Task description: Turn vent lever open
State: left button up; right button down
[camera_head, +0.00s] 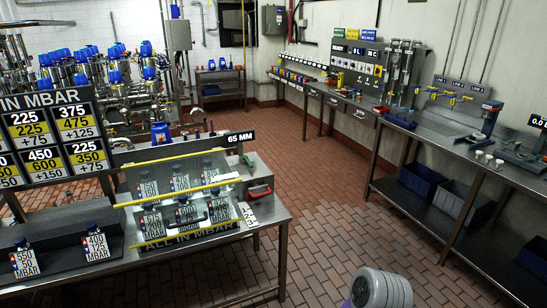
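I cannot tell which part is the vent lever from this view. Several small yellow levers (452,98) sit on piping above the right-hand bench, under line labels. A red handle (259,192) sits at the right end of the left table, beside a clear-fronted rack (185,200) with yellow rails. Any writing by these handles is too small to read as a vent mark.
The left metal table (250,222) carries tagged blue-capped bottles and a number board (45,140). The right bench (465,155) runs along the wall, with bins (460,200) on its lower shelf. The brick floor (310,190) between them is clear.

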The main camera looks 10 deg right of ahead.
aim_at(245, 157)
jog(key=z, duration=0.6)
jog(key=i, duration=0.9)
jog(key=z, duration=0.25)
